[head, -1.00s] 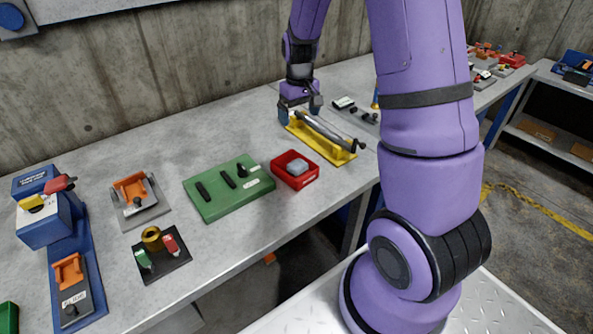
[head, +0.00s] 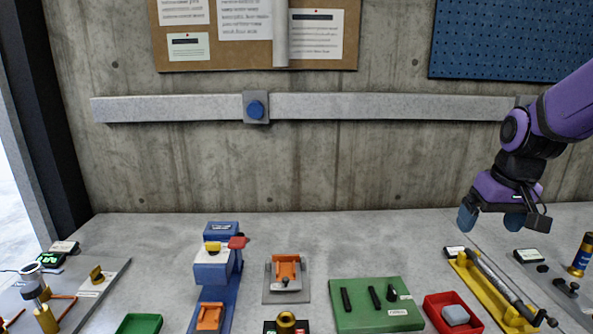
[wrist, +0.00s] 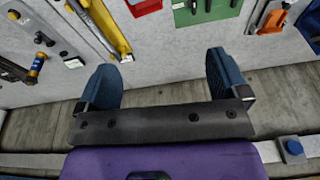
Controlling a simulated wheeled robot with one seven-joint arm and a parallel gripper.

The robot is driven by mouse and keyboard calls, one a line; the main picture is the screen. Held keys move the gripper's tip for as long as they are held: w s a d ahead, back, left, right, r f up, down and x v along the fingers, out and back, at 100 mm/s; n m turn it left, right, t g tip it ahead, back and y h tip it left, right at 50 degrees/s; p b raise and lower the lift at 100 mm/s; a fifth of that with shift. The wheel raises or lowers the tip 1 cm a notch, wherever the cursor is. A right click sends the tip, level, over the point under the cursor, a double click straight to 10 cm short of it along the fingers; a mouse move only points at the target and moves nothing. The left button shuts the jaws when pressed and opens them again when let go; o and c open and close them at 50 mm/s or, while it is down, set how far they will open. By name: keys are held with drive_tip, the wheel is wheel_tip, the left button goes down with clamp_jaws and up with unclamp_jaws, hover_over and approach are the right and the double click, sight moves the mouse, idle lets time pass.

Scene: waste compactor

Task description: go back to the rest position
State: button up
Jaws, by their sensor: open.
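My gripper (head: 494,220) is at the right in the head view, in front of the concrete wall and above the back of the bench. Its two blue fingers are spread apart with nothing between them. The wrist view also shows the open gripper (wrist: 163,82), with bare bench and wall past the fingers. A yellow stand with a grey cylinder (head: 487,289) lies on the bench below and apart from the gripper. Part of my purple arm shows at the right edge; the rest is out of view.
On the bench (head: 400,246) stand a red tray (head: 434,308) with a grey block, a green board (head: 363,318), an orange fixture (head: 286,268) and a blue machine (head: 213,267). A wall rail with a blue button (head: 256,109) runs behind. The air over the bench's middle is clear.

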drive_tip(key=s+a+r+t, duration=0.1)
drive_tip(key=s+r, duration=0.3)
drive_tip(key=s, duration=0.5)
drive_tip(key=s+a+r+t, duration=0.1)
drive_tip(key=s+a+r, duration=0.3)
drive_tip(key=s, duration=0.4)
drive_tip(key=shift+s+a+t, duration=0.35)
drive_tip(key=shift+t, duration=0.05)
